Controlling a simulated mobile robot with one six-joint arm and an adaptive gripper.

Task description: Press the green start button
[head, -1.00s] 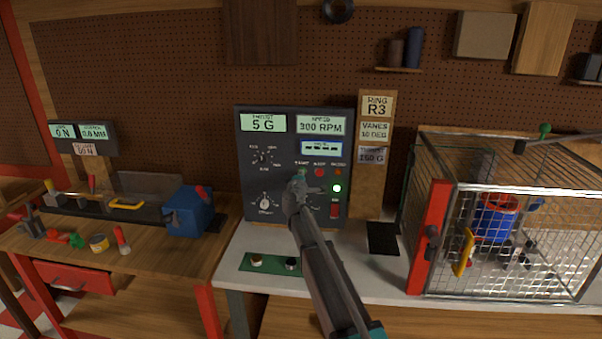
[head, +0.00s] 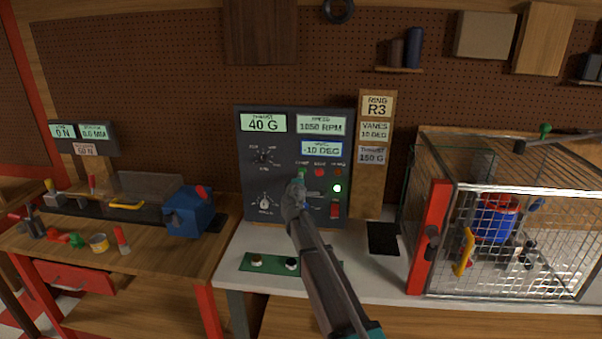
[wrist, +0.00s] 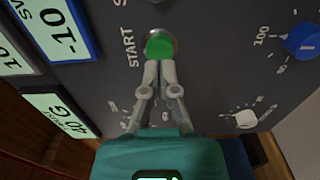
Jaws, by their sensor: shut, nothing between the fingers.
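The green start button (wrist: 160,46) sits on the dark control panel (head: 246,190), beside the label START in the wrist view. My gripper (wrist: 159,66) is shut and empty. Its fingertips are at the button's near edge and appear to touch it; how far the button is pushed in cannot be told. In the head view my gripper (head: 296,186) covers most of the button. The panel's displays (head: 263,123) read 40 G, 1050 RPM and -10 DEG. A small green-white lamp (head: 337,188) is lit.
A red button (head: 319,173) and a red switch (head: 335,211) are close to the right of my gripper. A wire cage (head: 520,190) with a red-blue rotor unit (head: 496,218) stands to the right. A blue vise-like block (head: 188,212) is on the left bench.

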